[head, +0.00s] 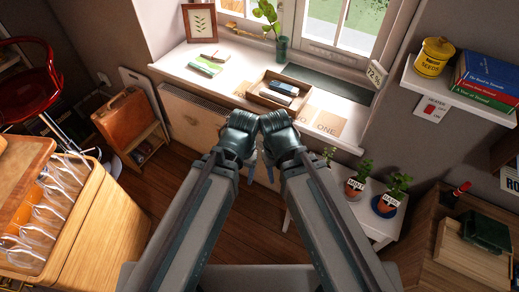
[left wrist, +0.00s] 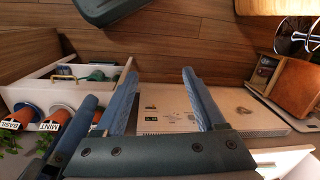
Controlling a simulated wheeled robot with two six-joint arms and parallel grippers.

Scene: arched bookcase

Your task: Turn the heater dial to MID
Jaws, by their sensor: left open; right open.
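The heater is a pale panel (head: 190,115) below the windowsill, partly hidden by my arms in the head view. In the left wrist view the heater (left wrist: 225,112) lies beyond my left fingers. A small dark control patch with tiny marks (left wrist: 150,119) shows between those fingers. I take it for the dial area; its setting is too small to read. My left gripper (head: 240,172) is open and empty, and its two spread fingers show in the left wrist view (left wrist: 158,68). My right gripper (head: 270,172) is open, close beside the left; its fingertips are poorly seen.
The windowsill (head: 215,60) holds an open wooden box (head: 280,93) above the grippers. A white bench with potted herbs (head: 357,188) stands to the right. A brown case (head: 123,115) stands at left, with a glassware cabinet (head: 100,235) nearer. Wooden floor (head: 265,225) is clear below.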

